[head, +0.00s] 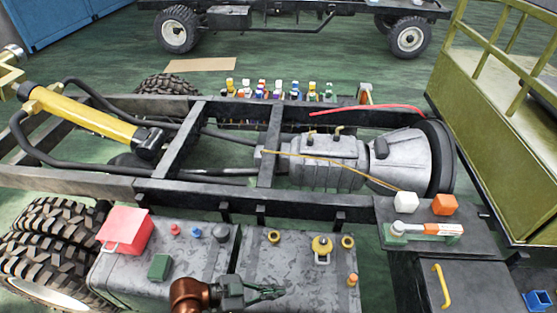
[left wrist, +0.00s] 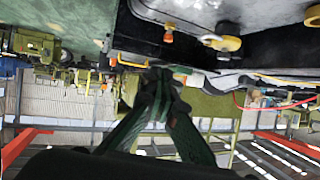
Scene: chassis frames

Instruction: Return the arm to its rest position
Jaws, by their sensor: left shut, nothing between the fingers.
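My left gripper (head: 274,292) is at the bottom middle of the head view, in front of the grey tank boxes. Its dark green fingers point right, are shut and hold nothing. In the left wrist view the two fingers (left wrist: 160,82) meet at their tips, with nothing between them. The brown joint of my left arm shows just left of the gripper in the head view. My right gripper is in neither view.
Behind run dark chassis rails (head: 300,203) and a gearbox (head: 330,160). A dark box with a yellow handle (head: 441,286) stands right.

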